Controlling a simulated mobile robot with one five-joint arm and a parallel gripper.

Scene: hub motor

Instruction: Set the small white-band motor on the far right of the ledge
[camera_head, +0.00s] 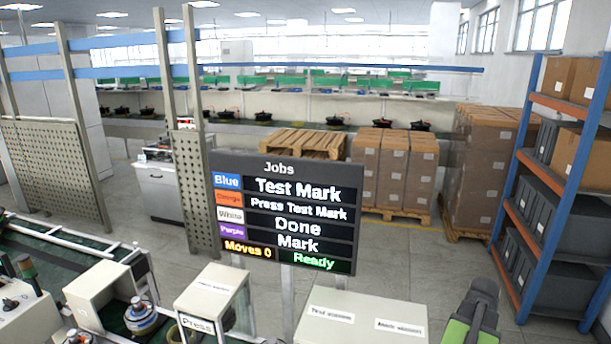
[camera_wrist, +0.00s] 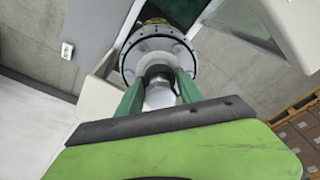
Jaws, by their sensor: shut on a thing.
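My gripper (camera_wrist: 160,85) has green fingers closed on the shaft end of a round grey motor (camera_wrist: 158,46). The motor has a ring of bolt holes on its face, and a yellowish part shows at its far edge. Its band colour is mostly hidden. In the head view only a green and dark part of my arm (camera_head: 475,318) shows at the lower right; the held motor is not visible there. I cannot pick out the ledge for certain.
A jobs board (camera_head: 285,212) stands in the middle; its White row reads "Done". A pale labelled cabinet (camera_head: 365,320) and a press box (camera_head: 213,298) are in front. A blue and orange shelf rack (camera_head: 560,190) stands at right. Open floor (camera_head: 400,255) lies between.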

